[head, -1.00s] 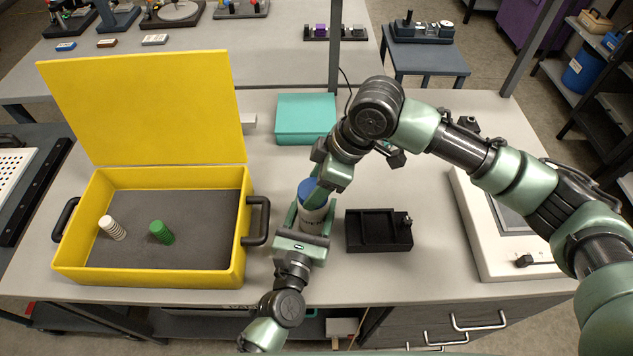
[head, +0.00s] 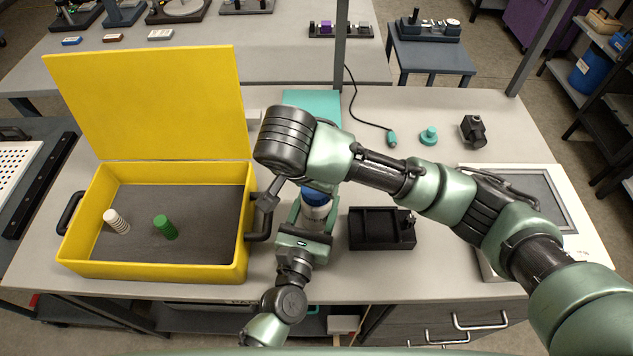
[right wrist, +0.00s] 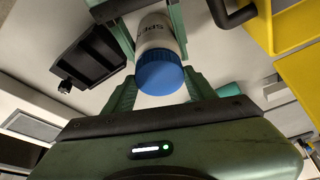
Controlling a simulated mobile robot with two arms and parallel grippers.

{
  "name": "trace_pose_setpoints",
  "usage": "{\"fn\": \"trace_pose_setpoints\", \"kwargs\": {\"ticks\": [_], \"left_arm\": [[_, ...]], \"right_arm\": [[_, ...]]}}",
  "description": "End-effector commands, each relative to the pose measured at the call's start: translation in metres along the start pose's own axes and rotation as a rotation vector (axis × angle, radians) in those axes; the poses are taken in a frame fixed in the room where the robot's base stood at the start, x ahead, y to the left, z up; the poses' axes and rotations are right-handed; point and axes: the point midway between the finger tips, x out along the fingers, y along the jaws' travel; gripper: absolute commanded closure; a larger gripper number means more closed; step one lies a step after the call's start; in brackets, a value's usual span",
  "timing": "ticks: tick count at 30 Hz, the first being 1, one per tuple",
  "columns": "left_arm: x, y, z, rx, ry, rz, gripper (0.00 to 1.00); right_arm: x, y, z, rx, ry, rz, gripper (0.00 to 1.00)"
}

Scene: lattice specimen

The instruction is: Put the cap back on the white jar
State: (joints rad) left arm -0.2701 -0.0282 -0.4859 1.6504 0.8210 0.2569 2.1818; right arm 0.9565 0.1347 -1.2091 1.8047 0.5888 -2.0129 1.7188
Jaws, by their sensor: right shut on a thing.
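In the head view my right arm partly hides the cap and right fingertips.
The open yellow case (head: 150,272) holds a white ribbed piece (head: 116,221) and a green one (head: 165,227); its handle is close left of the jar. A black tray (head: 381,231) is close right. A teal box (head: 312,98) is behind, partly hidden by my right arm.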

Motion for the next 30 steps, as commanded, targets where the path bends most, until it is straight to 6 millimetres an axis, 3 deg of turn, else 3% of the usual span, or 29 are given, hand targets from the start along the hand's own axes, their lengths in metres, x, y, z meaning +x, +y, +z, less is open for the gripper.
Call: {"fn": "trace_pose_setpoints", "kwargs": {"ticks": [15,19,28,29,30], "left_arm": [[0.0002,-0.0021,-0.0001,0.002,0.001,-0.005,1.0],[0.0001,-0.0021,-0.0001,0.002,0.001,-0.005,1.0],[0.0,-0.0022,-0.0001,0.001,0.001,-0.005,1.0],[0.0,-0.0023,-0.0001,0.001,0.001,-0.005,1.0],[0.0,-0.0023,-0.0002,0.001,0.001,-0.005,1.0]], "right_arm": [[0.0018,-0.0056,-0.0033,0.92,0.001,0.382,0.81],[0.0019,-0.0058,-0.0031,1.03,0.0,0.427,0.81],[0.0019,-0.0058,-0.0031,1.046,0.0,0.431,0.82],[0.0019,-0.0058,-0.0031,1.046,0.0,0.431,0.39],[0.0019,-0.0058,-0.0031,1.046,0.0,0.431,0.28]]}}
